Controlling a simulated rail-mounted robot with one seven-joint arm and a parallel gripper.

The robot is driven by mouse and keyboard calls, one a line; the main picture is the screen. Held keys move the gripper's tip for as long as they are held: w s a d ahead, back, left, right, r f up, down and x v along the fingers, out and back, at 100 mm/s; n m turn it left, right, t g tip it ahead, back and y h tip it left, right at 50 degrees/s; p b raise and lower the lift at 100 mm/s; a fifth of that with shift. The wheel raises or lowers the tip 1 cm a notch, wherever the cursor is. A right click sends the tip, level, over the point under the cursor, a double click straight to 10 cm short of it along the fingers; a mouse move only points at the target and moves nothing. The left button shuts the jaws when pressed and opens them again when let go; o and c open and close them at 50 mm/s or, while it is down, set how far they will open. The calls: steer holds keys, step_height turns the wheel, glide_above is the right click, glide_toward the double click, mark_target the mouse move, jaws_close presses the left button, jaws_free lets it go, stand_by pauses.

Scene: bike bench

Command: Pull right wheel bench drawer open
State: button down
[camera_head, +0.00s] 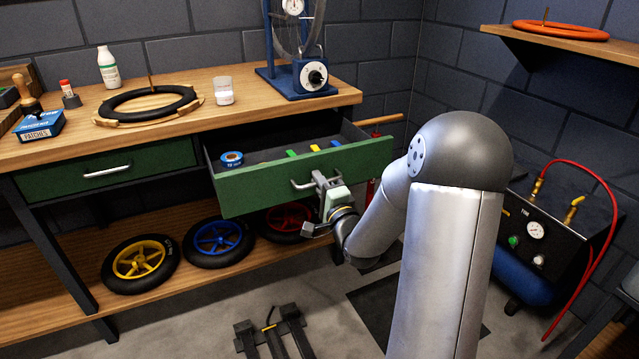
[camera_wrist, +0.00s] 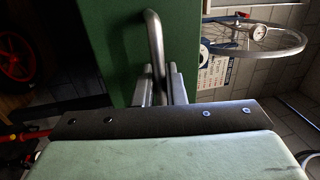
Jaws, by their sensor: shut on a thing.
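The right bench drawer (camera_head: 270,192) has a green front and is pulled out from the workbench (camera_head: 240,112). Its inside shows, with a blue tape roll (camera_head: 231,159) and several small coloured pieces in it. My gripper (camera_head: 318,182) is at the drawer's metal handle (camera_head: 300,186), shut on it. In the wrist view the handle (camera_wrist: 155,45) runs down between the two fingers (camera_wrist: 160,88), against the green drawer front (camera_wrist: 110,30). The left drawer (camera_head: 105,170) is closed.
Wheels in yellow (camera_head: 140,262), blue (camera_head: 218,242) and red (camera_head: 285,220) lie on the lower shelf under the drawers. A compressor (camera_head: 540,240) with a red hose stands at right. A black pedal-like stand (camera_head: 270,330) is on the floor in front. A truing stand (camera_head: 300,75) is on the bench top.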

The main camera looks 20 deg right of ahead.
steer(key=shift+s, duration=0.2)
steer(key=c, duration=1.9)
jaws_free()
steer(key=s+f+p, duration=0.1)
steer(key=s+p, duration=0.4)
steer(key=s+f+p, duration=0.1)
steer(key=s+p, duration=0.4)
steer(key=s, duration=0.1)
steer(key=s+f+p, duration=0.1)
steer(key=s+p, duration=0.4)
steer(key=s, duration=0.1)
steer(key=shift+f+p, duration=0.1)
steer(key=shift+p, duration=0.3)
